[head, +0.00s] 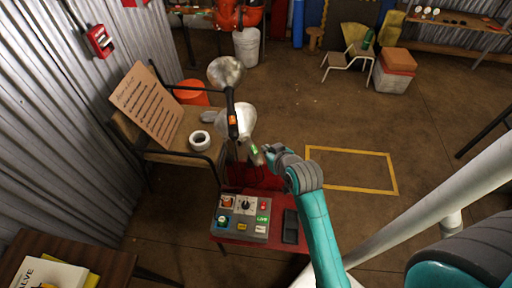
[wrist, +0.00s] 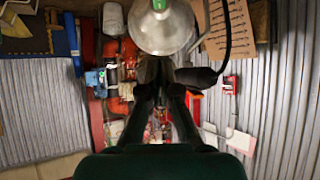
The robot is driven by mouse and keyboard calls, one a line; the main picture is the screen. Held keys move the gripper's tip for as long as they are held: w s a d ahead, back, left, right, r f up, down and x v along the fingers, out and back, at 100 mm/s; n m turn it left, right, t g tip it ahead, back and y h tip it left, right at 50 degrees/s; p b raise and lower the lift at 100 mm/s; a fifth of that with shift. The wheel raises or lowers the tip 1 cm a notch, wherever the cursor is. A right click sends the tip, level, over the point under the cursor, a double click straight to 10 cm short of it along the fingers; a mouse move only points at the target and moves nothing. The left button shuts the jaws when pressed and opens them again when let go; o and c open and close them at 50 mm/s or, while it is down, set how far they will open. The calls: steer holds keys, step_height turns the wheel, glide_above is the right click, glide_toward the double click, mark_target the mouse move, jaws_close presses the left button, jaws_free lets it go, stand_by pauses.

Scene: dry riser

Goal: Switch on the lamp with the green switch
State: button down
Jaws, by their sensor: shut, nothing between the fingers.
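A lamp with a pale metal shade (head: 240,120) carries a green switch (head: 255,153) on its dark body below the shade. In the wrist view its shade (wrist: 162,28) fills the top middle, with the green switch (wrist: 158,4) at the upper edge. A second lamp (head: 226,72) has an orange switch (head: 232,119) and stands beside it. My gripper (head: 267,151) is just right of the green switch, and I cannot tell whether they touch. In the wrist view my gripper (wrist: 160,88) is shut and empty. I cannot tell whether either lamp is lit.
A control box (head: 240,218) with several buttons and a black phone-like object (head: 290,227) lie on a red stand below. A bench on the left holds a tape roll (head: 200,140) and a written board (head: 147,103). The floor with a yellow outline (head: 350,150) is clear.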

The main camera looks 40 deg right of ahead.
glide_above(256, 152)
steer(key=f, duration=0.3)
steer(key=s+f, duration=0.1)
steer(key=f, duration=0.1)
steer(key=shift+a+f, duration=0.15)
steer(key=shift+a, duration=0.1)
steer(key=f, duration=0.1)
steer(key=w+f, duration=0.1)
steer(key=f, duration=0.1)
steer(key=shift+d, duration=0.15)
steer(key=shift+f, duration=0.6)
